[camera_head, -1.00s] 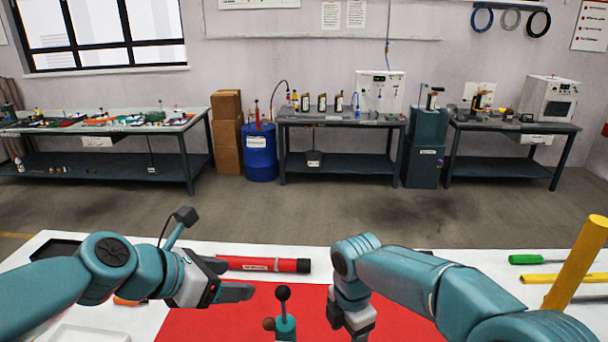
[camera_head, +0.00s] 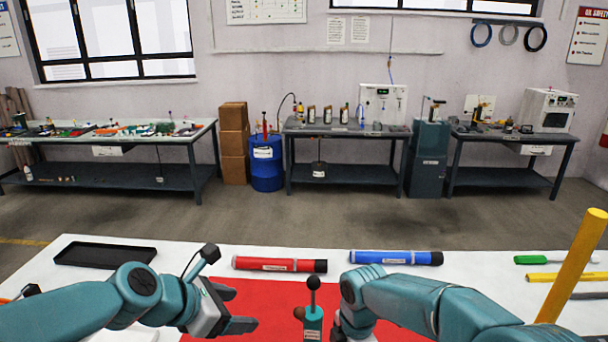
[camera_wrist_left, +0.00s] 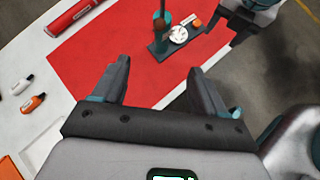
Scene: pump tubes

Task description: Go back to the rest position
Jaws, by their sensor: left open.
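My left gripper (camera_head: 238,308) is open and empty over the left part of the red mat (camera_head: 262,292). The left wrist view also shows its two spread fingers (camera_wrist_left: 160,85) with nothing between them. My right arm comes in from the right in the head view, with its gripper low and mostly cut off by the bottom edge. In the left wrist view part of the right gripper (camera_wrist_left: 243,25) shows at the top right, its jaws unclear. A red tube (camera_head: 278,264) and a blue tube (camera_head: 395,258) lie behind the mat.
A teal stand with a black knob (camera_head: 313,318) stands on the mat between my arms. A black tray (camera_head: 104,254) lies at the table's left. A yellow post (camera_head: 575,265), a green-handled tool (camera_head: 540,260) and a yellow bar are at the right. Workbenches stand along the far wall.

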